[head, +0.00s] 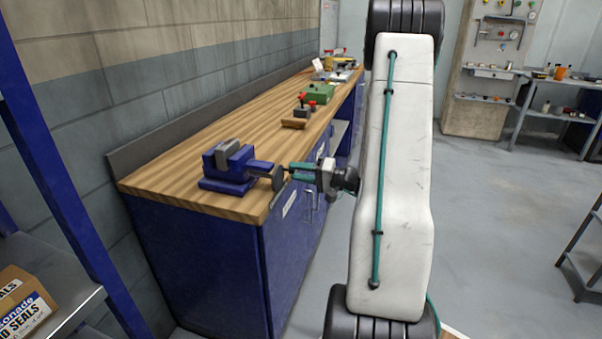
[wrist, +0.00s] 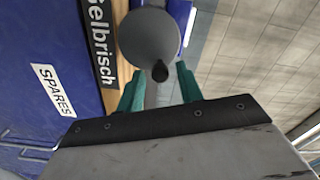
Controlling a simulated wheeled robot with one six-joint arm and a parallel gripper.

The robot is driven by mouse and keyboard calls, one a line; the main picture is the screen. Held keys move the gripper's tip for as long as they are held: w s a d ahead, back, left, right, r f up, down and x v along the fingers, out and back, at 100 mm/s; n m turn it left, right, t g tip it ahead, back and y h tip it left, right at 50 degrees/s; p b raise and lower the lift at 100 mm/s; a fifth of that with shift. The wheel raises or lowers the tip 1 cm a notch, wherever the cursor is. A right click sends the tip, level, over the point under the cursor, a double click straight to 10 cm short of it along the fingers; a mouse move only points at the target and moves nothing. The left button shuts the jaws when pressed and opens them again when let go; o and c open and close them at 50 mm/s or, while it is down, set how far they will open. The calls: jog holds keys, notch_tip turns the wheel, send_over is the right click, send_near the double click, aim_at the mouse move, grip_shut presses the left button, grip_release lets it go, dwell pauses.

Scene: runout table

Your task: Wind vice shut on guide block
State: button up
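The blue vice (head: 228,183) stands on the near end of the wooden bench. A grey block (head: 229,150), apparently the guide block, sits upright at its jaws; whether they touch it is too small to tell. A grey round handwheel (head: 278,179) is on the vice's right end. It also shows face-on in the wrist view (wrist: 158,35), with a dark knob (wrist: 160,72) at its lower edge. My gripper (head: 292,172) is right beside the wheel. In the wrist view its teal fingers (wrist: 158,82) are apart, with the knob in line with the gap, touching neither finger.
Along the wooden bench (head: 180,170) lie a small wooden block (head: 294,123), a red-handled item (head: 303,108) and a green box (head: 319,93). A wall runs behind the bench. A blue rack (head: 45,150) stands at near left. The floor right of my arm is open.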

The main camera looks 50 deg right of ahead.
jog(key=n, duration=0.8)
jog(key=shift+n, duration=0.4)
grip_shut()
jog(key=m, duration=0.3)
jog(key=shift+d+f+m, duration=0.2)
jog(key=shift+f+m, duration=0.1)
jog(key=shift+f, duration=0.1)
jog(key=m, duration=0.3)
jog(key=shift+w+f, duration=0.1)
jog(key=shift+f, duration=0.3)
